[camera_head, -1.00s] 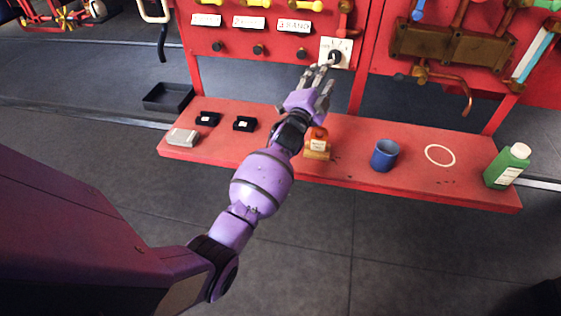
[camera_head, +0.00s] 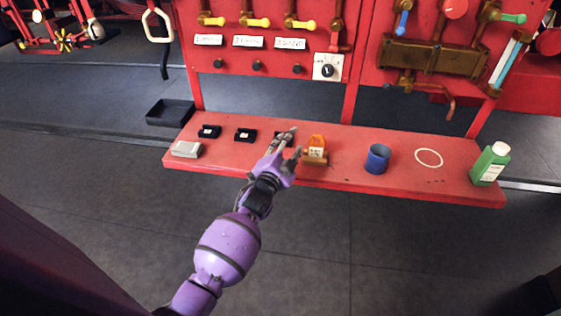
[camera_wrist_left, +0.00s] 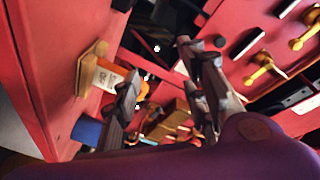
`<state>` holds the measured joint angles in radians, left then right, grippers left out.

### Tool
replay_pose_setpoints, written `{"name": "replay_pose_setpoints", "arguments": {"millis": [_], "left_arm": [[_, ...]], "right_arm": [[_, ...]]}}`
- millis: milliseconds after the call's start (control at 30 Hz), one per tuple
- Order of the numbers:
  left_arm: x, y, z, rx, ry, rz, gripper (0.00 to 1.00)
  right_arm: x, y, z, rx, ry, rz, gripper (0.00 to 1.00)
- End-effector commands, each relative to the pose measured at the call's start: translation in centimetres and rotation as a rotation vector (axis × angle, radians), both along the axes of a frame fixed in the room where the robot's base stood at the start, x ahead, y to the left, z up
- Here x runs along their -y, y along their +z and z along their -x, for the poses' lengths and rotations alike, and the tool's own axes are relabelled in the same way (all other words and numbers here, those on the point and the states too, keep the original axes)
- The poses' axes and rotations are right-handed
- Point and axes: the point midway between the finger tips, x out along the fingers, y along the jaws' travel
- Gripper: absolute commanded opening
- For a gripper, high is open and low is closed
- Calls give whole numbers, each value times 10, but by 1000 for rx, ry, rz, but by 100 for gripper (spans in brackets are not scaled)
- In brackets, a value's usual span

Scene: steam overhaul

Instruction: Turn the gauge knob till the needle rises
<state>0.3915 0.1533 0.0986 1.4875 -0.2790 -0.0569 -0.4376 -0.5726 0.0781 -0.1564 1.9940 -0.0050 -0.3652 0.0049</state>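The gauge knob (camera_head: 327,71) is a small black knob on a white square plate, on the red panel in the head view. Its pointer mark is too small to read surely. I cannot make out a gauge needle in these frames. My left gripper (camera_head: 295,144) is below and left of the knob, over the red shelf and clear of the knob. Its fingers are apart and nothing is between them; the left wrist view also shows the spread fingers (camera_wrist_left: 161,70). My right gripper is not in view.
The red shelf (camera_head: 340,173) holds an orange-topped labelled item (camera_head: 316,148) right beside my left gripper, a blue cup (camera_head: 377,159), a pale ring (camera_head: 429,158) and a green bottle (camera_head: 490,163). Yellow-handled valves (camera_head: 257,22) and small black knobs (camera_head: 257,66) sit left of the gauge knob.

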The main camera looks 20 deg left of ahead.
Motion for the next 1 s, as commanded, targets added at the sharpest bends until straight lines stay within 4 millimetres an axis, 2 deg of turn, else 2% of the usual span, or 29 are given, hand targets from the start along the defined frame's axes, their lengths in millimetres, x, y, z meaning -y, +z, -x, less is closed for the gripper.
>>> {"name": "replay_pose_setpoints", "arguments": {"millis": [100,333,1000], "left_arm": [[0,-12,14,-27,3,25,40],[0,-27,29,-59,5,55,40],[-2,-33,32,-78,14,100,40]], "right_arm": [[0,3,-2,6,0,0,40],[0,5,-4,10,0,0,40],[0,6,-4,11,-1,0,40]]}}
